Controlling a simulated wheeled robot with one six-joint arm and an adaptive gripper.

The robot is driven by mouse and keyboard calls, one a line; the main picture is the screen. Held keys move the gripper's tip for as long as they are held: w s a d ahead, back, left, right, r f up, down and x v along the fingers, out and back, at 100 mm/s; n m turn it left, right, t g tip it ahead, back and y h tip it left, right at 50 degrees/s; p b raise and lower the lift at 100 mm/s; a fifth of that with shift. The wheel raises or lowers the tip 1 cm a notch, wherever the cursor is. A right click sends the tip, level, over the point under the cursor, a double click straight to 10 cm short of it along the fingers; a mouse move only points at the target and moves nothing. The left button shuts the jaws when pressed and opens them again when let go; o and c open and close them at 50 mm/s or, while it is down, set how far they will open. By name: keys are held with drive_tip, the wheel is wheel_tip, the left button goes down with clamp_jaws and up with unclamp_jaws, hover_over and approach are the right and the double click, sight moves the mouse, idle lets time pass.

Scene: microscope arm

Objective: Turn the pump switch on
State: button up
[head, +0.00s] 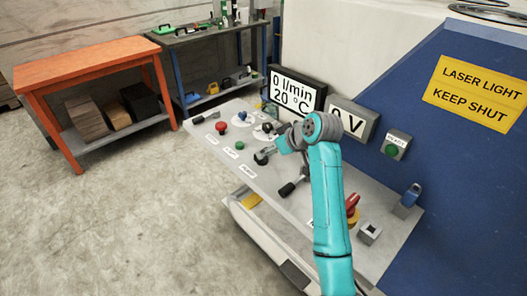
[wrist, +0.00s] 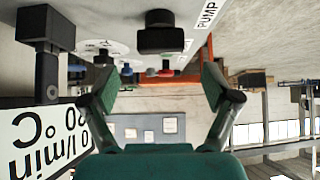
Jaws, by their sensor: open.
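The pump switch is a black knob (wrist: 161,34) on a short stem, beside a PUMP label (wrist: 208,12) in the wrist view. In the head view a dark knob (head: 261,159) shows at the panel's middle, close to my gripper (head: 269,151) and partly hidden by it; its label is too small to read. My gripper (wrist: 158,92) is open and empty in the wrist view, its two green fingers wide apart. The knob appears beyond the fingers, above the gap in the picture. I cannot tell whether any finger touches it.
The grey panel (head: 325,222) carries a red button (head: 221,127), a green button (head: 239,145) and a black lever (head: 289,188). A display (head: 294,93) behind reads 0 l/min and 20 °C. A black block-topped post (wrist: 46,50) stands left in the wrist view.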

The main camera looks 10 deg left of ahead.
drive_tip(key=shift+x, duration=3.15)
drive_tip(key=shift+s, duration=0.1)
drive_tip(key=c, duration=1.1)
